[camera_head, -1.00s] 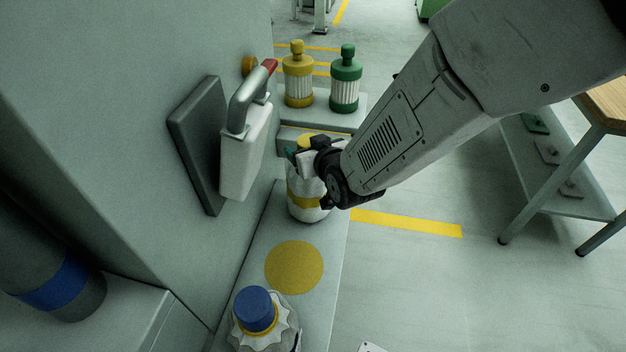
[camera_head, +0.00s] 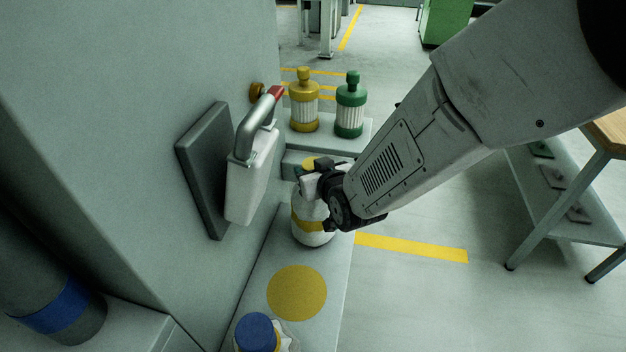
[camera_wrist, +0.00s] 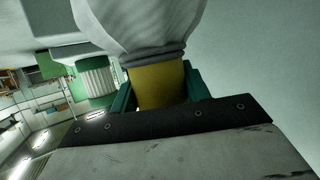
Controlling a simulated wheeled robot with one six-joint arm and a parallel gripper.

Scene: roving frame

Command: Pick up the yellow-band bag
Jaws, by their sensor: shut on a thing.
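The yellow-band bag (camera_head: 309,227) is a white bag with a yellow band around its body and a yellow top. It is upright over the grey ledge, beyond the yellow disc; I cannot tell whether its base touches the ledge. My gripper (camera_head: 312,182) is shut on its upper part, which hides much of the yellow top. In the wrist view the green fingers of my gripper (camera_wrist: 157,88) are on both sides of the bag's yellow neck, with the white bag body (camera_wrist: 140,25) bulging above.
A blue-capped bag (camera_head: 257,335) stands at the near end of the ledge, before a yellow disc (camera_head: 297,292). Yellow (camera_head: 304,108) and green (camera_head: 351,110) canisters stand behind. A lever box (camera_head: 250,180) is on the left wall. A table (camera_head: 607,130) is at right; floor between is clear.

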